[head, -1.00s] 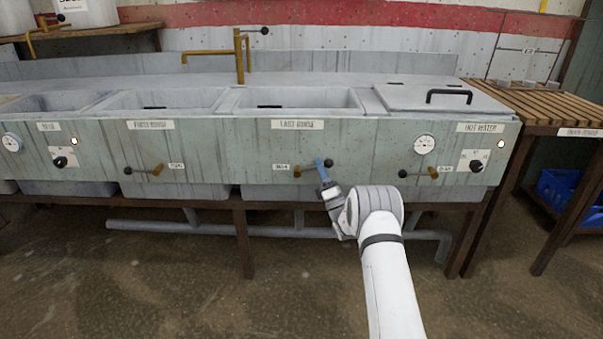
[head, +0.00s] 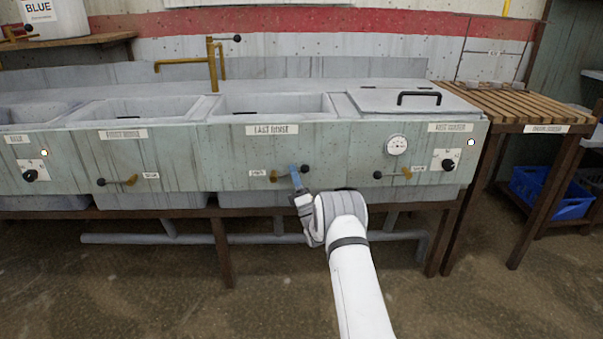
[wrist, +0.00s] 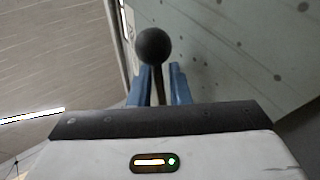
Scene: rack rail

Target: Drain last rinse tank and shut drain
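The last rinse tank (head: 275,113) is the open basin under the tap, marked by the LAST RINSE label (head: 272,130). Its inside looks grey, with a dark slot at the back; I cannot tell whether water is in it. Its brass drain valve (head: 275,177) is on the front panel, with the lever pointing right and slightly up to a black knob (head: 305,169). In the wrist view the knob (wrist: 153,47) stands just beyond my gripper (wrist: 161,80). The lever's shaft runs between the two blue fingers, which look apart with a narrow gap beside it.
First rinse tank (head: 135,112) is to the left; its drain lever (head: 117,182) points left. The lidded hot water tank (head: 415,102) and its lever (head: 392,174) are to the right. Pipes (head: 180,238) run below. A slatted table (head: 510,105) stands right. Floor in front is clear.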

